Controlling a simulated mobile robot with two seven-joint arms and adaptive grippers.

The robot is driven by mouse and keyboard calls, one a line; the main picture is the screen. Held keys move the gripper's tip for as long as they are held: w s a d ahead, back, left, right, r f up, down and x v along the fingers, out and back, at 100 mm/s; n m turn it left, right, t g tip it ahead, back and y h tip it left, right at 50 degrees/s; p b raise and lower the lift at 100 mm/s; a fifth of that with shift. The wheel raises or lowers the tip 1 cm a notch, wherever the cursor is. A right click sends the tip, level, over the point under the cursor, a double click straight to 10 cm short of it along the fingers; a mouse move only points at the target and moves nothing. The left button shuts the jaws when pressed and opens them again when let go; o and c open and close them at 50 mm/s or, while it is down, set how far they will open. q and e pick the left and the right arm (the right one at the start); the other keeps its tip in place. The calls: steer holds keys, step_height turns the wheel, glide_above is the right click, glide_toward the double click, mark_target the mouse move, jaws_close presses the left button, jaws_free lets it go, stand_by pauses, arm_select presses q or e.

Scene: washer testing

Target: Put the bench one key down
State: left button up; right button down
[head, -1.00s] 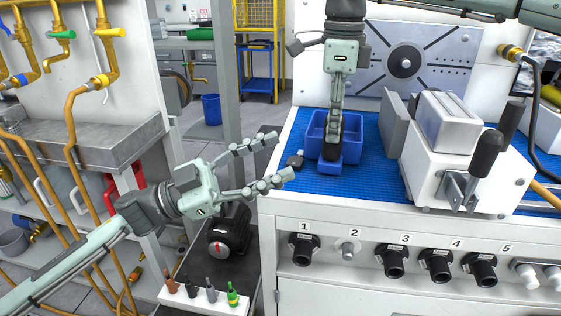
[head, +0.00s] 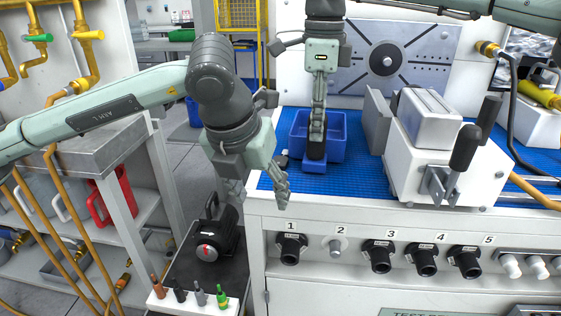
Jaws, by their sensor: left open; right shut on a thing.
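My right gripper (head: 317,135) points straight down at the blue bin (head: 336,148) on the bench. It is shut on a dark, upright object (head: 316,150), likely the key, at the bin's front. The fingers hide part of it, and I cannot tell whether it touches the bin. My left gripper (head: 256,188) is open and empty, pointing down by the bench's left front corner. Socket one (head: 291,249) is a black round fitting under the label 1 on the bench front.
A small dark piece (head: 282,159) lies on the blue mat left of the bin. A white machine with black levers (head: 440,160) stands to the right. A black device (head: 210,240) and a rack of coloured tools (head: 195,300) are at lower left.

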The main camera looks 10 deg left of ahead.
mark_target(279, 161)
arm_select(q)
steer(key=shift+y, duration=0.3)
steer(key=w, duration=0.8)
steer(key=shift+w+d+r, duration=0.2)
steer(key=shift+d+r, duration=0.1)
steer(key=shift+r, duration=0.05)
steer(key=w, duration=0.4)
steer(key=shift+w+d+f, duration=0.15)
steer(key=shift+d+f, duration=0.2)
steer(key=shift+f, duration=0.05)
steer(key=shift+w+f, duration=0.1)
steer(key=shift+f, duration=0.1)
steer(key=shift+c, duration=0.3)
steer(key=c, duration=1)
steer(key=shift+c, duration=0.2)
